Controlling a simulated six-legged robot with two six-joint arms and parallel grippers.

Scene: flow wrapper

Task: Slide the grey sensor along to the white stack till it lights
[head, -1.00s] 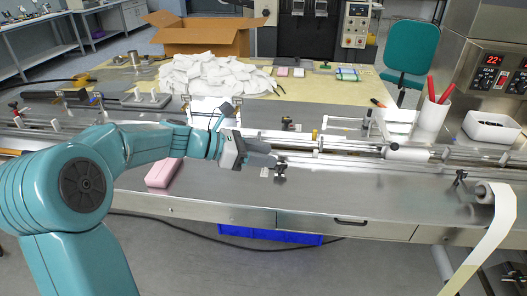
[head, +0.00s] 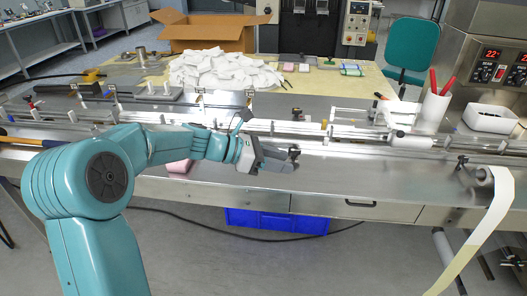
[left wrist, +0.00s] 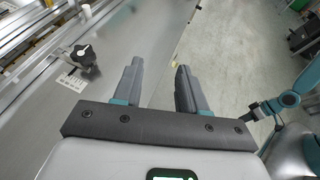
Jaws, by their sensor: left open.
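My left gripper (head: 292,163) is open over the front of the steel table, and nothing shows between its fingers. The fingers also show in the left wrist view (left wrist: 158,70). A small black-knobbed clamp (head: 294,152) stands at the fingertips in the head view. In the left wrist view the knob (left wrist: 82,54) is left of the fingers, apart from them, beside a white scale label (left wrist: 72,82). I cannot tell which small part is the grey sensor. White packets (head: 225,70) are heaped behind the machine; I cannot tell whether they are the white stack.
Long rails (head: 350,143) run across the machine behind the gripper. A pink block (head: 179,167) lies partly behind my left arm. The steel tabletop (head: 390,180) between is clear.

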